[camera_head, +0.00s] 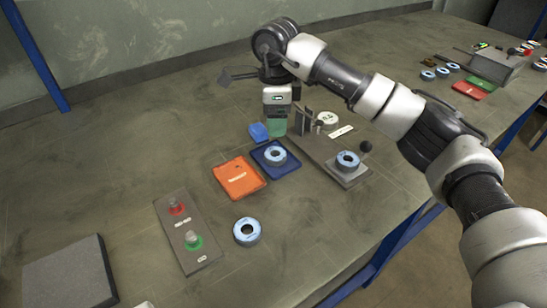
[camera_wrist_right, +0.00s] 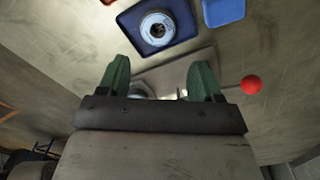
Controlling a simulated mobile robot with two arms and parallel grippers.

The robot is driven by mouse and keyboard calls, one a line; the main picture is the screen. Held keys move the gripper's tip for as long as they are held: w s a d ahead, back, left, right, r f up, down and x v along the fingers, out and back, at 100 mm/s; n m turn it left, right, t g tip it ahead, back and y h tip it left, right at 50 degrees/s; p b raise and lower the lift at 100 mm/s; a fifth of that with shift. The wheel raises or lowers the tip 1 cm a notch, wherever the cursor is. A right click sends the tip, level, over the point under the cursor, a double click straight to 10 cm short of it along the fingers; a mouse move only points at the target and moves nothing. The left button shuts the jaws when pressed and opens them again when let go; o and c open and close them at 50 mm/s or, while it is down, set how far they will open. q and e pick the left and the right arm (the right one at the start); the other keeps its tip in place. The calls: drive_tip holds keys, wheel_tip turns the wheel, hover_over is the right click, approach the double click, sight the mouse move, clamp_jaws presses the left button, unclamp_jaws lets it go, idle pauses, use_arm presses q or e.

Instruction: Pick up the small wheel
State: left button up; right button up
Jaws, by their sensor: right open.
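Several blue-rimmed wheels are in view, alike in look; I cannot tell which one is the small wheel. One wheel (camera_head: 275,156) lies on the blue tray and shows in the right wrist view (camera_wrist_right: 157,28). Another wheel (camera_head: 347,160) sits on the grey fixture, and one (camera_head: 247,231) lies on the bare table. My right gripper (camera_head: 276,127) points down with green fingers, above the table behind the blue tray. In the right wrist view its fingers (camera_wrist_right: 160,82) are apart, with part of a round thing (camera_wrist_right: 139,92) showing beyond them, mostly hidden. My left gripper is not in view.
The blue tray (camera_head: 262,163) lies beside an orange tray (camera_head: 238,178) and a small blue box (camera_head: 258,132). The grey fixture (camera_head: 335,178) has a ball-topped lever (camera_head: 365,147). A panel with red and green buttons (camera_head: 187,225) stands left.

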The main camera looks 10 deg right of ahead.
sight(276, 151)
drive_tip(key=f, duration=0.3)
drive_tip(key=shift+s+f, duration=0.25)
drive_tip(key=shift+f, duration=0.1)
drive_tip(key=shift+w+f+p, duration=0.1)
drive_tip(key=shift+f+p, duration=0.55)
drive_tip(key=shift+f, duration=2.4)
drive_tip(key=c, duration=0.6)
drive_tip(key=shift+r, duration=0.1)
